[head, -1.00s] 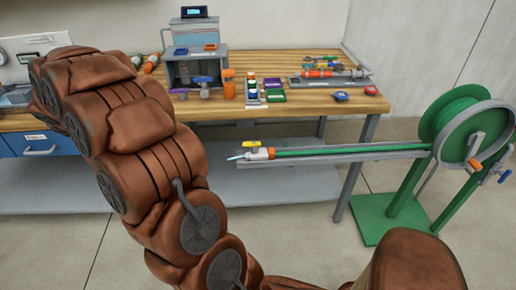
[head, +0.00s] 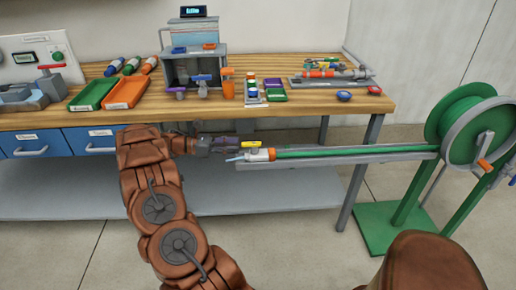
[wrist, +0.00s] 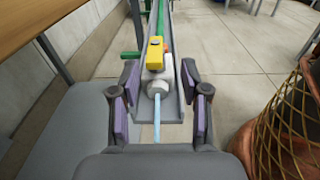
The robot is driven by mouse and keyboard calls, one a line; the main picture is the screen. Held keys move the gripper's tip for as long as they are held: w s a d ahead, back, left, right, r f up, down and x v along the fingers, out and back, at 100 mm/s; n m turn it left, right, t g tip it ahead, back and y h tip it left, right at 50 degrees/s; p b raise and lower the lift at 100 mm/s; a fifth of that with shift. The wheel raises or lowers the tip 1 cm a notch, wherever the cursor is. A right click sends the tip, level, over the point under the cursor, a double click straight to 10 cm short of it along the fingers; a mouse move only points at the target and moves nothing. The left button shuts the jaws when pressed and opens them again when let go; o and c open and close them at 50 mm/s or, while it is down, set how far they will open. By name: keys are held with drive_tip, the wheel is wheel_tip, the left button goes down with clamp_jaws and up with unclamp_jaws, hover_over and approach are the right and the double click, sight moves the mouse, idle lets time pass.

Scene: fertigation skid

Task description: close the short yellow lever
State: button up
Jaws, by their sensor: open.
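The short yellow lever (head: 251,144) sits on top of a valve at the left end of the green hose (head: 340,151), in a grey trough. In the wrist view the yellow lever (wrist: 155,56) lies lengthwise along the hose, above a white fitting (wrist: 158,88). A pale blue stream or tube (wrist: 157,120) extends from the fitting toward me. My gripper (wrist: 158,103) is open, its purple-padded fingers apart on either side of the trough end, short of the lever. In the head view my gripper (head: 226,146) is just left of the valve. Nothing is between the pads except the fitting's end and the blue piece.
The wooden bench (head: 290,116) stands behind the trough, its edge close on the left in the wrist view. A green hose reel (head: 465,135) stands at the right. Trays, valves and bottles crowd the bench top. Floor in front is clear.

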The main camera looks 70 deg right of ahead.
sight(258, 143)
drive_tip(key=shift+s+d+f+g, duration=0.4)
drive_tip(key=shift+s+d, duration=0.15)
drive_tip(key=shift+d, duration=0.2)
drive_tip(key=shift+x, duration=3.85)
drive_tip(key=shift+r, duration=0.1)
clamp_jaws()
drive_tip(key=shift+w, duration=0.1)
